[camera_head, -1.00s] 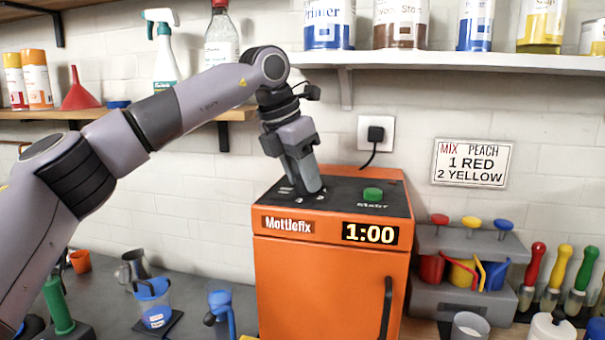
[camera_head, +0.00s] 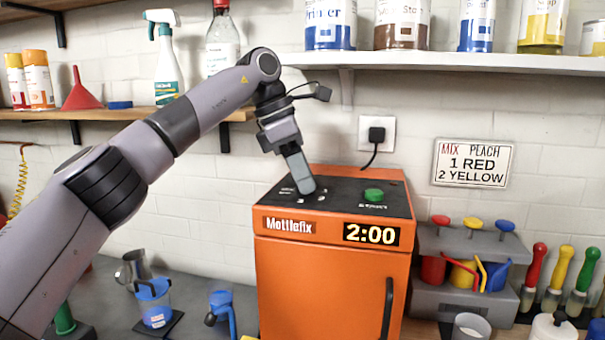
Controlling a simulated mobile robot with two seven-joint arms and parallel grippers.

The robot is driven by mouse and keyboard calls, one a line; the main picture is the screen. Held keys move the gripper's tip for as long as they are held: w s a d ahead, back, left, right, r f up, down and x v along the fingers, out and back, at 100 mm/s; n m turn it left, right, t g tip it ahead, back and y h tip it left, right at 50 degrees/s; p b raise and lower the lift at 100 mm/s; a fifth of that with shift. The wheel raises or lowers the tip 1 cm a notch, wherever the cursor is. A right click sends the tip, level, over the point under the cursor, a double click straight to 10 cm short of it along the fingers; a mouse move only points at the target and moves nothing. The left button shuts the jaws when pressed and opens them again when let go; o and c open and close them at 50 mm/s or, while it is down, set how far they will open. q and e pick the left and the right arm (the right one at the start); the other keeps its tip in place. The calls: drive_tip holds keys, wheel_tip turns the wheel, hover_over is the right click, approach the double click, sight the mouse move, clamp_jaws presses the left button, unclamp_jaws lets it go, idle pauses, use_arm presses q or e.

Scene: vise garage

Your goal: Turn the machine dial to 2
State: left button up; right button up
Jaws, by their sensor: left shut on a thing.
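The orange Mottlefix machine (camera_head: 325,285) stands at the centre of the bench. Its display (camera_head: 371,234) reads 2:00. My left gripper (camera_head: 305,188) points down at the left part of the black top panel (camera_head: 345,192) and is shut on the dial there. The fingers hide the dial itself, and only a few white marks show around it. A green button (camera_head: 374,195) sits on the panel to the right of the gripper. My right gripper is not in view.
A shelf (camera_head: 450,62) with paint cans runs above the machine. A grey rack (camera_head: 460,250) with coloured plungers stands close on the right.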

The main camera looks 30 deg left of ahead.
sight(287, 194)
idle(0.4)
use_arm(q)
drive_tip(key=o, duration=1)
drive_tip(key=shift+r, duration=0.1)
drive_tip(key=v, duration=0.7)
